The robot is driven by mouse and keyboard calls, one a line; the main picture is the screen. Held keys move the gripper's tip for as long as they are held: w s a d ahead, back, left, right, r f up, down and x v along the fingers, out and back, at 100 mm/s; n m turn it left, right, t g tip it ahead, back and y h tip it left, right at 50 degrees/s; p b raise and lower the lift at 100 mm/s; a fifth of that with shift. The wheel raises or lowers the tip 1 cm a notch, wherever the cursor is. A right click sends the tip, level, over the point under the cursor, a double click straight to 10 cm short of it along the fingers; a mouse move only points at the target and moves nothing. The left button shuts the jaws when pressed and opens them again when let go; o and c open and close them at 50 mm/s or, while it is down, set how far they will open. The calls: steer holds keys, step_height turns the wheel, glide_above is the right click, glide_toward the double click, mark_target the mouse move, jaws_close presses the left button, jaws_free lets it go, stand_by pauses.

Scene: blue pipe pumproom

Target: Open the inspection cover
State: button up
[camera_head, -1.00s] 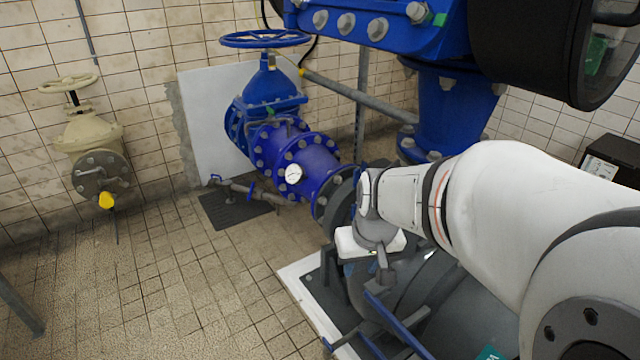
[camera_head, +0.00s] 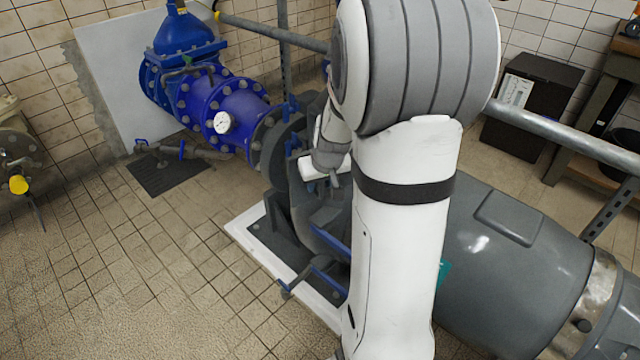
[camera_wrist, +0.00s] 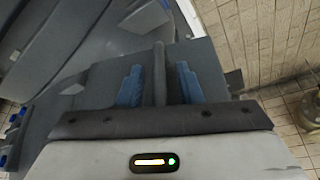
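In the wrist view my gripper (camera_wrist: 160,84) has its two blue fingers apart. A thin grey bar (camera_wrist: 160,65) stands between them, with a gap visible on each side. The bar lies against a grey surface (camera_wrist: 95,85); I cannot tell for sure that this is the inspection cover. In the head view my gripper (camera_head: 334,180) is low beside the dark grey pump casing (camera_head: 282,165), pointing down. My arm hides much of the casing and whatever the bar is fixed to.
Blue pipework (camera_head: 215,100) with a white gauge (camera_head: 222,123) is behind on the left. A grey motor housing (camera_head: 515,270) fills the right. A metal rail (camera_head: 560,130) crosses behind.

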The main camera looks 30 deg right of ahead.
jaws_close()
stand_by(0.4)
